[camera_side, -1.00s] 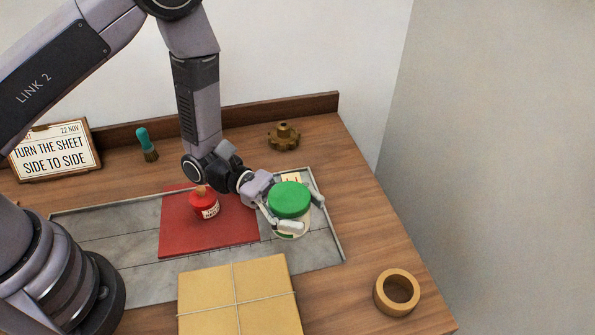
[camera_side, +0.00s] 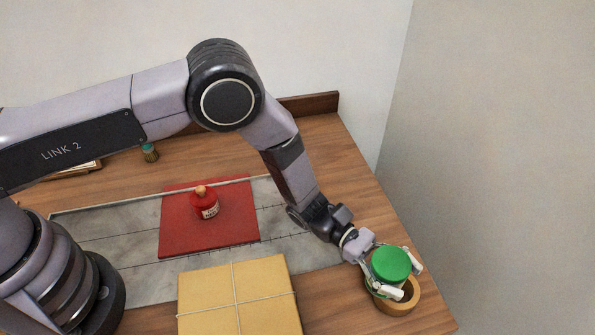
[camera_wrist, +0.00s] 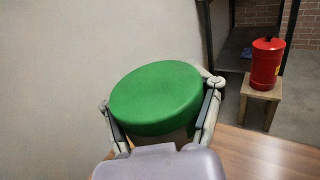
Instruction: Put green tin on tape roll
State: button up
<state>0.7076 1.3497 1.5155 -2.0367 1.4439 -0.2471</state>
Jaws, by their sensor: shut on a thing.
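The green tin (camera_side: 391,264) has a green lid and a pale body, and it is held upright between the fingers of my gripper (camera_side: 392,283). In the wrist view the green tin (camera_wrist: 158,95) fills the middle, with a finger of my gripper on each side. The tan tape roll (camera_side: 404,303) lies flat near the right edge of the table. In the side view the tin overlaps the back of the roll and covers part of its hole. Whether the tin touches the roll cannot be told.
A red tin with a knob (camera_side: 205,205) stands on a red mat (camera_side: 235,232) on the grey sheet (camera_side: 110,240). A string-tied parcel (camera_side: 215,300) lies at the front. The wrist view shows a red canister (camera_wrist: 266,65) on a wooden stool (camera_wrist: 261,92) beyond the table.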

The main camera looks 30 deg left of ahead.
jog(key=shift+w+d+f, duration=0.15)
jog(key=shift+d+f, duration=0.05)
jog(key=shift+f, duration=0.85)
jog(key=shift+w+d+f, duration=0.1)
jog(key=shift+d+f, duration=0.1)
jog(key=shift+f, duration=0.8)
jog(key=shift+f, duration=0.1)
jog(key=o, duration=1.3)
